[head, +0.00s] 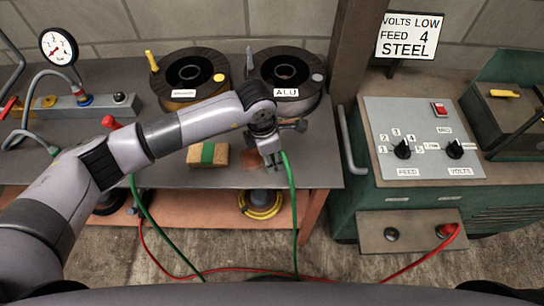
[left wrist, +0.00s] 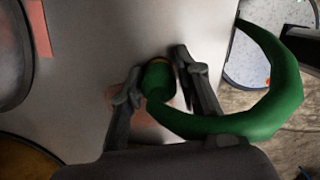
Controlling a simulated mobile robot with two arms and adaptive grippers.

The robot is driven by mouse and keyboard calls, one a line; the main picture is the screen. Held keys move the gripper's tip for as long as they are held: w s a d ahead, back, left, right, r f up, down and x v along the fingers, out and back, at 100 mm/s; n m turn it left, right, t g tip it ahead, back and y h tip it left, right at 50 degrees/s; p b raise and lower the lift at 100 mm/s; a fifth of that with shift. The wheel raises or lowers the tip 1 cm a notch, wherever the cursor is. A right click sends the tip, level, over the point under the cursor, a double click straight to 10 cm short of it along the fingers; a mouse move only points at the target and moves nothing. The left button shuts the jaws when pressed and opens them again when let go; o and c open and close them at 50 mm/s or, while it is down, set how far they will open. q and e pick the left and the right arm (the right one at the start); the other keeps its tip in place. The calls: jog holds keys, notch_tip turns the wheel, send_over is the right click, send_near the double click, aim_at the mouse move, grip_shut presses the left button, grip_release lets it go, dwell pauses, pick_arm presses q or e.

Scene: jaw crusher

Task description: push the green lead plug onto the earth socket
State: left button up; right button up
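My left gripper (head: 274,163) is over the right front part of the bench, pointing down. In the left wrist view its two fingers sit on either side of the green lead plug (left wrist: 157,79) and appear shut on it. The green lead (head: 293,215) hangs from the gripper over the bench's front edge; it curves to the right in the left wrist view (left wrist: 275,105). On the lower front panel of the green machine, to the right, is a dark round socket (head: 391,234), seemingly empty; its label cannot be read. My right gripper is not in view.
A red plug (head: 447,230) with a red lead sits right of the dark socket. The bench (head: 330,160) holds two wire spools (head: 190,72), a wooden block with a green band (head: 208,155) and a gauge (head: 58,46). A brown post (head: 355,50) stands between bench and machine.

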pick_arm(q)
jog(key=c, duration=0.5)
notch_tip(320, 180, up, 20)
jog(key=b, duration=0.2)
jog(key=shift+b, duration=0.4)
jog(key=s+a+f+m+g, duration=0.1)
jog(key=s+a+f+m, duration=0.3)
jog(key=a+m, duration=0.5)
jog(key=s+a+f+m+g+y, duration=0.1)
jog(key=s+a+f+m, duration=0.2)
jog(key=a+m, duration=0.6)
jog(key=shift+s+a+f+m+y, duration=0.2)
jog(key=shift+s+f+m+y, duration=0.15)
jog(key=shift+s+m, duration=0.8)
jog(key=shift+s+a+f+m, duration=0.1)
jog(key=shift+s+a+m, duration=0.2)
jog(key=shift+m, duration=0.25)
